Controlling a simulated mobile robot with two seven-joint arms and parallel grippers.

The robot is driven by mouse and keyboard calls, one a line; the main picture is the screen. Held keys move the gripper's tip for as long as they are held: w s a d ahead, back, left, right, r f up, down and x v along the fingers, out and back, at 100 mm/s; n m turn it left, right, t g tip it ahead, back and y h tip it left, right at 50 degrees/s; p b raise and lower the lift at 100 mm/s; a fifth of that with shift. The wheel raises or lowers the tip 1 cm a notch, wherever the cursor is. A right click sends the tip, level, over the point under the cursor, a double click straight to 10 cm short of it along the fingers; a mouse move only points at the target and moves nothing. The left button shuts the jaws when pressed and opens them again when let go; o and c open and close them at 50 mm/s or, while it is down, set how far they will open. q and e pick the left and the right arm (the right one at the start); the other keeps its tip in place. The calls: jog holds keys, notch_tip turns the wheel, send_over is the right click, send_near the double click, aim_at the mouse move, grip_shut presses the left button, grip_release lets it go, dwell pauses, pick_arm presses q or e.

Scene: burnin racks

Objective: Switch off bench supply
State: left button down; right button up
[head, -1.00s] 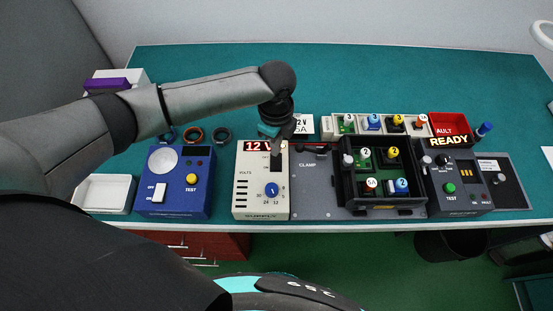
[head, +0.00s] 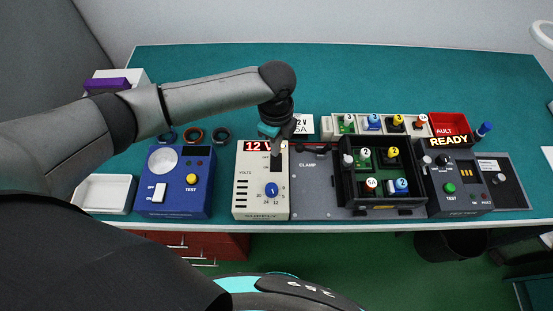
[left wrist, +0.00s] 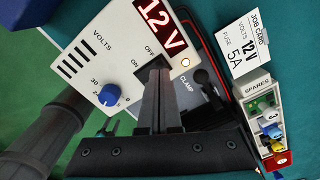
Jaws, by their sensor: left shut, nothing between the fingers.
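The bench supply (head: 250,190) is a cream box near the table's front edge, with a red display (head: 258,146) reading 12 V and a blue volts knob (head: 271,190). My left gripper (head: 277,150) is over the supply's upper right part. In the left wrist view its fingertips (left wrist: 156,66) are together, right at the ON/OFF marks, with nothing between them. They hide the switch, so its position and any contact cannot be told. My right gripper is not in view.
A blue tester (head: 176,195) stands left of the supply. A grey clamp plate (head: 312,200) and a black fixture (head: 385,200) with numbered parts lie to the right. A job card (head: 303,124) reading 12 V, 5A and a spares tray (head: 336,130) lie behind.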

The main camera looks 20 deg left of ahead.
pick_arm(q)
jog(key=shift+f+b, duration=0.5)
jog(key=shift+f, duration=0.45)
dwell(0.6)
notch_tip(320, 180, up, 7)
jog(key=p, duration=0.8)
jog(key=shift+r, duration=0.1)
dwell(0.5)
